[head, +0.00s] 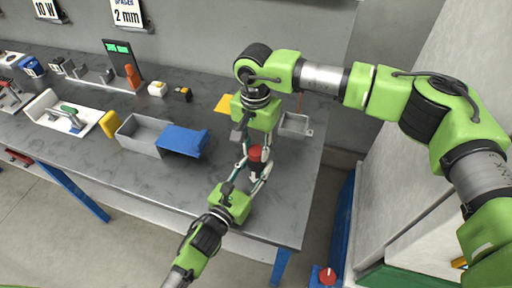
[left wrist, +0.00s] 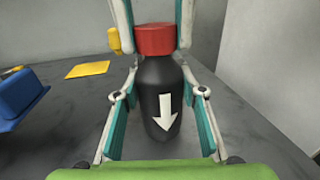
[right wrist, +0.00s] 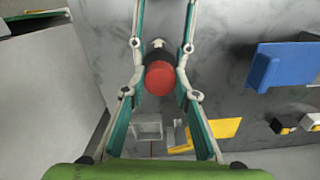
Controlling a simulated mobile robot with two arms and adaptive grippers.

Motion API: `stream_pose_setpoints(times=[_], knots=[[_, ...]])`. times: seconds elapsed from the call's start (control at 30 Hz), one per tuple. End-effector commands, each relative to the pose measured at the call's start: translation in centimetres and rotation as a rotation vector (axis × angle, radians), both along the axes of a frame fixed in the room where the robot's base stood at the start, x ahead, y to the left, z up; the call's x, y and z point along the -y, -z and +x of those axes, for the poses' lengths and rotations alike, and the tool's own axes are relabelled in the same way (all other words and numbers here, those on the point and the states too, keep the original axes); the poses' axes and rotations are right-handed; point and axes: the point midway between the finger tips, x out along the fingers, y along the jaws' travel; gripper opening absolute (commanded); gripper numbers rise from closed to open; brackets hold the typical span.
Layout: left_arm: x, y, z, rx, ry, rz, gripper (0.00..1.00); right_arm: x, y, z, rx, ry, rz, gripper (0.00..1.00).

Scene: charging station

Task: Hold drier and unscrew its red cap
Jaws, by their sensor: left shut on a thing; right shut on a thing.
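The drier is a dark bottle (left wrist: 165,85) with a white down-pointing arrow. It stands about upright in the left wrist view, its red cap (left wrist: 155,39) on top. In the head view the red cap (head: 256,153) shows above the table's right part. My left gripper (head: 260,172) comes from the front and is shut on the drier, its fingers on both sides. My right gripper (head: 252,149) comes from the back and above and is shut at the red cap, which sits between its fingers in the right wrist view (right wrist: 160,79). The bottle's underside is hidden.
A grey bin (head: 132,127) and a blue bin (head: 184,139) stand left of the grippers. A small grey tray (head: 296,124) and a yellow sheet (head: 224,103) lie behind. A white tray (head: 40,106) is farther left. The front middle of the table is clear.

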Motion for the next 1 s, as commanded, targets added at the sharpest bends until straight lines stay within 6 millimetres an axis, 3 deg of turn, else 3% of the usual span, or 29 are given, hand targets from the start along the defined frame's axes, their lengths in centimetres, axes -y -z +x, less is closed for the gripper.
stream_pose_setpoints(times=[0.37, 1.0], knots=[[0.0, 0.3, -0.1, -0.005, 0.000, 0.001, 0.00, 0.0, -0.2, 0.0, 0.001, 0.002, 0.000, 0.02], [0.0, 0.3, -0.1, -0.006, 0.000, 0.000, 0.00, 0.0, -2.2, 0.0, 0.000, 0.003, 0.000, 0.02]])
